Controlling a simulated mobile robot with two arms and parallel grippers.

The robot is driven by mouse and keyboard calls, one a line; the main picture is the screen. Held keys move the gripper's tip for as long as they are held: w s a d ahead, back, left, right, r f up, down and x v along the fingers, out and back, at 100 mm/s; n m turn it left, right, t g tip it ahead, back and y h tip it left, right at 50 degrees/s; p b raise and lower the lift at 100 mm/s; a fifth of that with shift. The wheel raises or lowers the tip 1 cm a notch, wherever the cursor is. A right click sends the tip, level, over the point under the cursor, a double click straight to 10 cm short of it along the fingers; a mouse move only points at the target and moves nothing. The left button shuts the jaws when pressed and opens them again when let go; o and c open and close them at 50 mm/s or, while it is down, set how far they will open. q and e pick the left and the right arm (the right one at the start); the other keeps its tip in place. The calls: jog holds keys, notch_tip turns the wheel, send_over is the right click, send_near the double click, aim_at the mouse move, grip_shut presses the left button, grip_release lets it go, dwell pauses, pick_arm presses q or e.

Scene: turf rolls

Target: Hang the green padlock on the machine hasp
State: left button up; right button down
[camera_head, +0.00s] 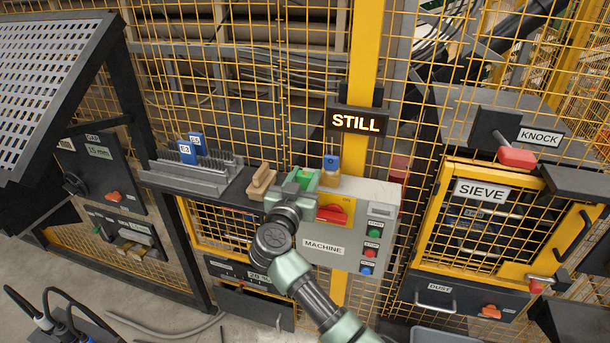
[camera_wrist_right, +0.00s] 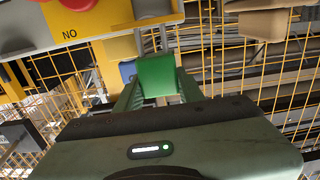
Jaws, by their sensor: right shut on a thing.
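The green padlock (camera_head: 306,177) is held in my right gripper (camera_head: 299,185), at the top of the grey machine box (camera_head: 386,209). In the right wrist view the green padlock body (camera_wrist_right: 157,76) sits between the two fingers, which are shut on it. The machine's red switch handle (camera_head: 332,214) is on a yellow plate just right of and below the gripper; the plate also shows in the right wrist view (camera_wrist_right: 100,18). I cannot clearly make out the hasp, or whether the padlock touches it. My left gripper is not in view.
A blue-tagged lock (camera_head: 331,163) stands right of the gripper. A wooden block (camera_head: 262,183) and a rack with blue tags (camera_head: 190,173) lie to the left on a dark shelf. Yellow mesh fencing (camera_head: 240,140) is behind. A lit STILL sign (camera_head: 357,123) hangs above.

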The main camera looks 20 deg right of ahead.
aim_at(304, 189)
jog(key=shift+f+b, duration=0.4)
jog(key=shift+f, duration=1)
jog(key=c, duration=0.8)
grip_release()
jog(key=shift+s+a, duration=0.1)
jog(key=shift+s+a+f, duration=0.1)
jog(key=shift+s+a, duration=0.1)
jog(key=shift+s, duration=0.1)
jog(key=b+v, duration=0.2)
jog(key=v, duration=0.5)
jog(key=shift+d, duration=0.1)
